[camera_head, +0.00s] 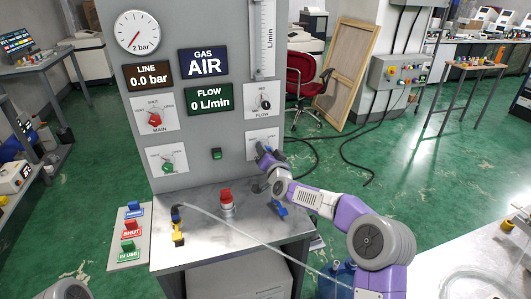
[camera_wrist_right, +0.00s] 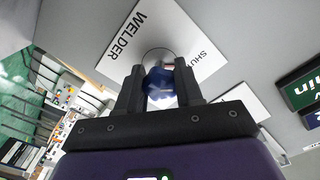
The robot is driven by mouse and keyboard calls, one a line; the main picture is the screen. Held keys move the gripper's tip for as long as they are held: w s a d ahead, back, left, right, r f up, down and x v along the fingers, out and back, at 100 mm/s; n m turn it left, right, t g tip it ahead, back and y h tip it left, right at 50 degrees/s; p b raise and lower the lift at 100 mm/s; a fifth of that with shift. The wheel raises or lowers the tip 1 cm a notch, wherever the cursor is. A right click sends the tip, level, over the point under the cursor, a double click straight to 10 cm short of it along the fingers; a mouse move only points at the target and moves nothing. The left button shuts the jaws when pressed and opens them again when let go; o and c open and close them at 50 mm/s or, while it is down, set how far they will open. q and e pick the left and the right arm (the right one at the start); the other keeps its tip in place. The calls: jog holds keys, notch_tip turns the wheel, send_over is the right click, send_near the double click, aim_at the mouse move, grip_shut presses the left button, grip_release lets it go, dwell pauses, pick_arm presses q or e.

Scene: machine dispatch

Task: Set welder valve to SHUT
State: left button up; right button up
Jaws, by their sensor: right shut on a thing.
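The welder valve is a blue knob (camera_wrist_right: 159,85) on a white plate marked WELDER and SHUT (camera_wrist_right: 165,40). In the head view the plate (camera_head: 262,138) is at the lower right of the grey panel, and my right gripper (camera_head: 264,152) covers the knob. In the right wrist view my right gripper (camera_wrist_right: 160,88) has one finger on each side of the knob and is shut on it. The knob's pointer is hidden, so I cannot tell its setting. My left gripper is out of view.
The panel carries a red MAIN valve (camera_head: 154,117), a FLOW knob (camera_head: 264,102), a green-handled valve (camera_head: 168,166) and a dial gauge (camera_head: 137,33). Signs read LINE 0.0 bar, GAS AIR and FLOW 0 L/min. A red button (camera_head: 226,196) and a hose (camera_head: 250,233) are on the bench below.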

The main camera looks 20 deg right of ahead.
jog(key=shift+n, duration=0.3)
jog(key=o, duration=1)
jog(key=shift+o, duration=0.2)
jog(key=shift+s, duration=0.1)
jog(key=s, duration=0.7)
jog(key=shift+s, duration=0.2)
jog(key=shift+d, duration=0.1)
